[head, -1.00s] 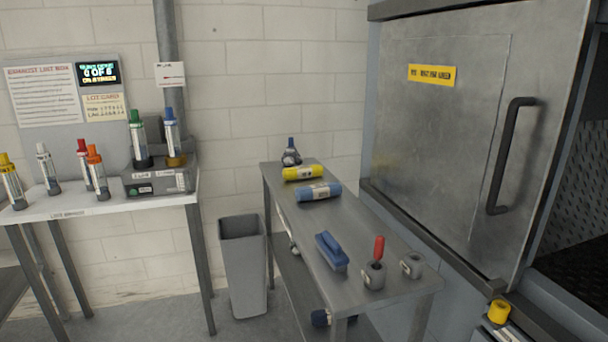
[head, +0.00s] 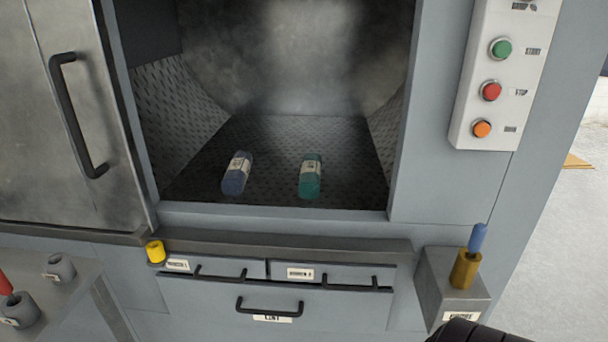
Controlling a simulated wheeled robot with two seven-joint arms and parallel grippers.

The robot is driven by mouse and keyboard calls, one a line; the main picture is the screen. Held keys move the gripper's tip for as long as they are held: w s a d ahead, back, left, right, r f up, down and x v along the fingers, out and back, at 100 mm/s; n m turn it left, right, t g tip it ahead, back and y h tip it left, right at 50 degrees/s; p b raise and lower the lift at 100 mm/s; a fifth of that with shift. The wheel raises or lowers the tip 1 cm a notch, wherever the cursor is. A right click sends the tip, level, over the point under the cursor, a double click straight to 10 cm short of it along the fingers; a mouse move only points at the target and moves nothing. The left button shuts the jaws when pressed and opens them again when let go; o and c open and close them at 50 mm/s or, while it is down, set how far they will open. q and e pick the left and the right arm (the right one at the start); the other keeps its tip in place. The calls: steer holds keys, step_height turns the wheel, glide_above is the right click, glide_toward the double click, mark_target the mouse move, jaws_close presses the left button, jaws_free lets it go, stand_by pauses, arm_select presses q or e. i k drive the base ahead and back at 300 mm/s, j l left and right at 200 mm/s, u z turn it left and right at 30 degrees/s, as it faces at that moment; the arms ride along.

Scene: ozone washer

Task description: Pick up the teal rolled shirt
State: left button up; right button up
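The teal rolled shirt (head: 310,180) lies on the perforated floor of the open washer drum (head: 285,145), right of centre, with a pale label around its upper half. A dark blue roll (head: 235,178) with a pale label lies to its left, a gap between them. Neither gripper shows in the head view. A dark rounded piece at the bottom right edge seems to be part of my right arm.
The washer door (head: 50,110) stands left of the opening. A ledge (head: 290,246) runs below the opening, above handled drawers. A yellow knob (head: 155,251) is at left. A grey box (head: 450,285) with a blue-topped brass piece juts out right. The control panel (head: 495,75) is upper right.

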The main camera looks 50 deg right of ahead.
mark_target(310, 172)
steer(key=z, duration=1.55)
steer(key=j, duration=0.2)
